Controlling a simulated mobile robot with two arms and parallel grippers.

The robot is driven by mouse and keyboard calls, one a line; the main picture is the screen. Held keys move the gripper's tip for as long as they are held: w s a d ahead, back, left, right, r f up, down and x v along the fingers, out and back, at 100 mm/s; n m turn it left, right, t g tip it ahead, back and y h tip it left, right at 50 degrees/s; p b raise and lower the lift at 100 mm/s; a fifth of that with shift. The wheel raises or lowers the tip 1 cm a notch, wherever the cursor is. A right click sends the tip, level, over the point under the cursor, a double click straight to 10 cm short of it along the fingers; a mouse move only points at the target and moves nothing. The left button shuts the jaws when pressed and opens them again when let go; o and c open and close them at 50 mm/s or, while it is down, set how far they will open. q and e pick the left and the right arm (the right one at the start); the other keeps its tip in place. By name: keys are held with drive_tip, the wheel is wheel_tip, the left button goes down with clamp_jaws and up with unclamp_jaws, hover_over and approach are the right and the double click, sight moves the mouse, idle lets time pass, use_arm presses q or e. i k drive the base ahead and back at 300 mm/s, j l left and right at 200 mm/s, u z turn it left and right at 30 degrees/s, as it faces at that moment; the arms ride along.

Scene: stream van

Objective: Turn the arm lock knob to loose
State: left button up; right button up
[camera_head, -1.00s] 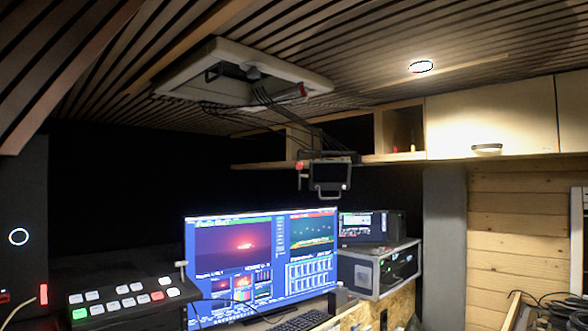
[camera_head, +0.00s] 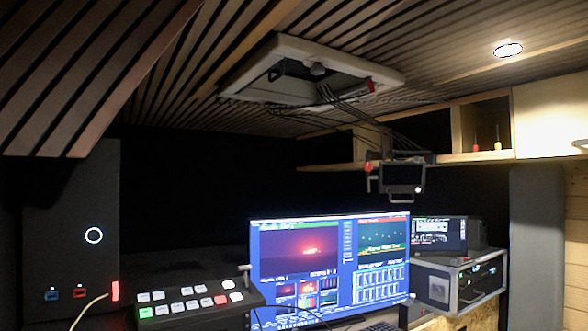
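A small dark monitor (camera_head: 401,179) hangs below the ceiling hatch on a dark arm (camera_head: 405,154). A small red knob (camera_head: 368,167) shows at the left side of its mount. It is too small to tell which way the knob is turned. Another red part (camera_head: 370,86) is at the right edge of the white ceiling hatch frame (camera_head: 290,50). I cannot tell which of the two red parts is the arm lock knob. Neither of my grippers is in view.
A large lit screen (camera_head: 330,262) stands below, with a button panel (camera_head: 185,303) at its left. A metal-edged case (camera_head: 460,280) carries a smaller monitor (camera_head: 438,235). A wooden shelf (camera_head: 450,160) runs along the back. A dark cabinet (camera_head: 70,240) stands at the left.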

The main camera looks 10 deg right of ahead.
sight(368, 167)
drive_tip(key=i+l+u, duration=0.1)
drive_tip(key=l+u, duration=0.25)
drive_tip(key=i+l+u, duration=0.1)
drive_tip(key=l+u, duration=0.65)
